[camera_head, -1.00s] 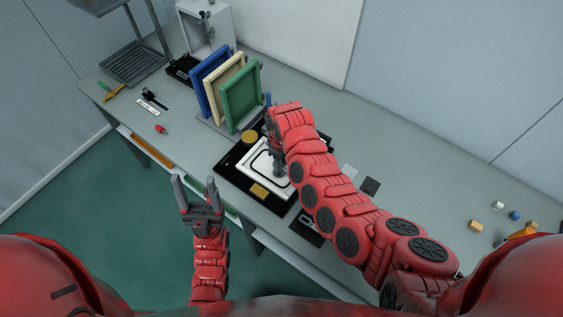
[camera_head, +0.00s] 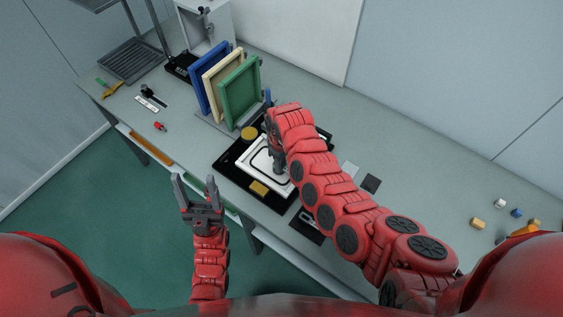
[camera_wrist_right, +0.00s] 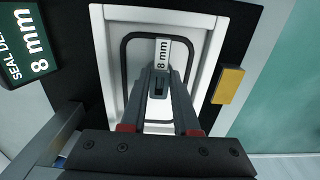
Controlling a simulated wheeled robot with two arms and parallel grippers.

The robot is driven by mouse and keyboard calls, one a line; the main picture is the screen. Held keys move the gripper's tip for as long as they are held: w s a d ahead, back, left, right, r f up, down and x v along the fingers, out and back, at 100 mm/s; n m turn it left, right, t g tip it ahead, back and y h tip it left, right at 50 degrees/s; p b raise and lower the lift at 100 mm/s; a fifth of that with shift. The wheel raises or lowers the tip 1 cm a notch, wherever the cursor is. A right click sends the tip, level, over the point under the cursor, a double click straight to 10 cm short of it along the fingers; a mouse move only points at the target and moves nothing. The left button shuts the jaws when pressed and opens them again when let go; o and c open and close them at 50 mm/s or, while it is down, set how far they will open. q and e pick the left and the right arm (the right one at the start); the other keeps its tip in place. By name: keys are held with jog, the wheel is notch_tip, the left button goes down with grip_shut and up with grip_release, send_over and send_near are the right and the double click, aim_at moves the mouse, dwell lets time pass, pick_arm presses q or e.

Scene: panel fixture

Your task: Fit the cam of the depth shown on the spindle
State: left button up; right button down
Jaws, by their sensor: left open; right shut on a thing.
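A white panel (camera_head: 254,161) with a black rounded seal line lies in a black fixture (camera_head: 228,162). The panel (camera_wrist_right: 119,75) also fills the middle of the right wrist view. My right gripper (camera_head: 278,170) is over the panel. In its wrist view the gripper (camera_wrist_right: 160,85) is shut on a small dark grey piece, mostly hidden by the fingers. A white strip (camera_wrist_right: 163,55) reading "8 mm" shows just beyond the fingertips. A green sign (camera_wrist_right: 28,45) reads "8 mm". My left gripper (camera_head: 194,190) is open and empty, in front of the bench. I cannot make out the spindle.
Blue (camera_head: 196,82), cream (camera_head: 211,84) and green (camera_head: 239,93) frames stand upright behind the fixture. A yellow block (camera_head: 259,188) sits at its near edge. Small blocks, one yellow (camera_head: 477,224), lie at the right.

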jog(key=shift+f, duration=0.5)
jog(key=c, duration=0.6)
grip_release()
jog(key=shift+w+r+b, duration=0.15)
jog(key=shift+r+b, duration=0.3)
jog(key=shift+r, duration=0.15)
notch_tip(320, 180, up, 7)
jog(key=shift+f+b, duration=0.1)
jog(key=shift+b, duration=1.1)
jog(key=shift+r+p, duration=1.25)
jog(key=shift+r, duration=3.45)
